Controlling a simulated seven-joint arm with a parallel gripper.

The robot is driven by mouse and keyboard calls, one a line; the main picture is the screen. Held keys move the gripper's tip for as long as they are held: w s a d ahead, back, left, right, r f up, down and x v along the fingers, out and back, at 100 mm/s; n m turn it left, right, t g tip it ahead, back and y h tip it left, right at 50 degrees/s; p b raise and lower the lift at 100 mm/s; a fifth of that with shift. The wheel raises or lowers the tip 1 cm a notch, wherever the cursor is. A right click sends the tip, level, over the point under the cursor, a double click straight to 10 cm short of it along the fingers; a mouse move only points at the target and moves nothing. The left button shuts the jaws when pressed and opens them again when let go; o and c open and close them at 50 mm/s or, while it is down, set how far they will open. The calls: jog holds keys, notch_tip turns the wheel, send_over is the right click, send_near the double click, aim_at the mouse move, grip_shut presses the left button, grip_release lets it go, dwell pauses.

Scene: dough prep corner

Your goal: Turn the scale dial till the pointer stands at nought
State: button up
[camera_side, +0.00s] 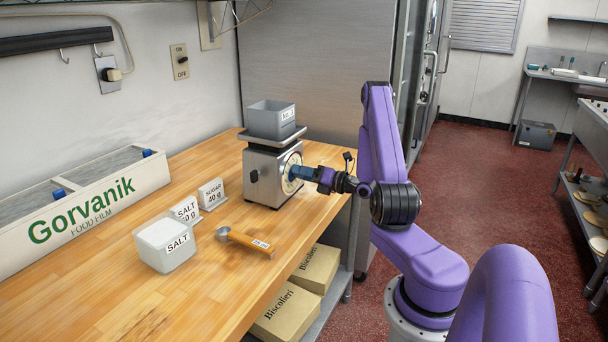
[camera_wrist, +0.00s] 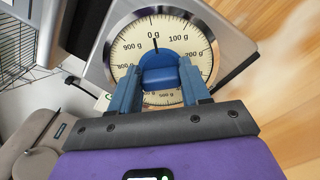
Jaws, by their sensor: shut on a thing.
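The steel scale (camera_side: 262,176) stands on the wooden worktop with a grey tub (camera_side: 271,120) on its top plate. Its round cream dial (camera_side: 289,182) faces my arm. In the wrist view the dial (camera_wrist: 130,46) shows gram marks, and the short dark pointer (camera_wrist: 155,46) points at the "0 g" label, as closely as I can tell. My gripper (camera_side: 299,172) reaches the dial from the right. In the wrist view its blue fingers (camera_wrist: 158,84) are shut on the blue knob (camera_wrist: 159,77) at the dial's middle. The lower part of the dial is partly hidden by the gripper.
A salt tub (camera_side: 165,247), salt and sugar cards (camera_side: 212,194) and a scoop with an orange handle (camera_side: 246,240) stand or lie left of and before the scale. A long film box (camera_side: 85,215) lies along the wall. The worktop's near left is clear.

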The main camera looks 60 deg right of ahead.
jog(key=o, duration=1.1)
jog(key=shift+c, duration=0.2)
jog(key=shift+s, duration=0.1)
jog(key=s, duration=1.7)
jog(key=shift+s, duration=0.2)
